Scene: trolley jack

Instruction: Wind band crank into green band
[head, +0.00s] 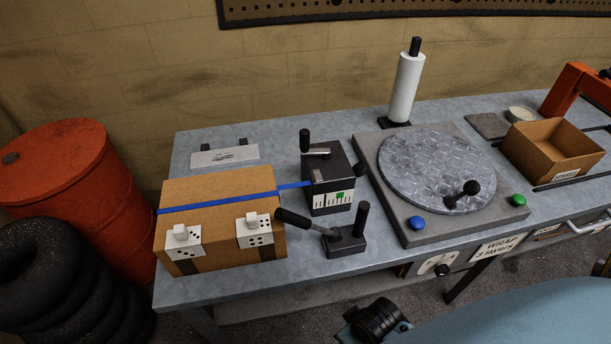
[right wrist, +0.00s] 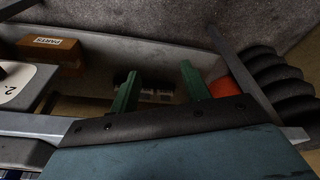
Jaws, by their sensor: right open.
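The band crank (head: 316,150) is on top of a dark tensioner box (head: 325,170), with an upright black handle at its left end. The box's front has a white scale (head: 325,202) with black ticks and a green band (head: 340,196) right of its middle. The pointer's place is too small to tell. A blue strap (head: 220,200) runs from the box across a cardboard carton (head: 215,225). In the right wrist view my right gripper (right wrist: 160,90) is open, its two green fingers apart with nothing between them. My left gripper is not in view.
A black lever unit (head: 345,242) stands just in front of the tensioner. A round turntable (head: 435,172) with a black knob is to the right, beside a white roll (head: 405,88) on a post. An open box (head: 553,150) is farther right. An orange drum (head: 55,190) stands left of the bench.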

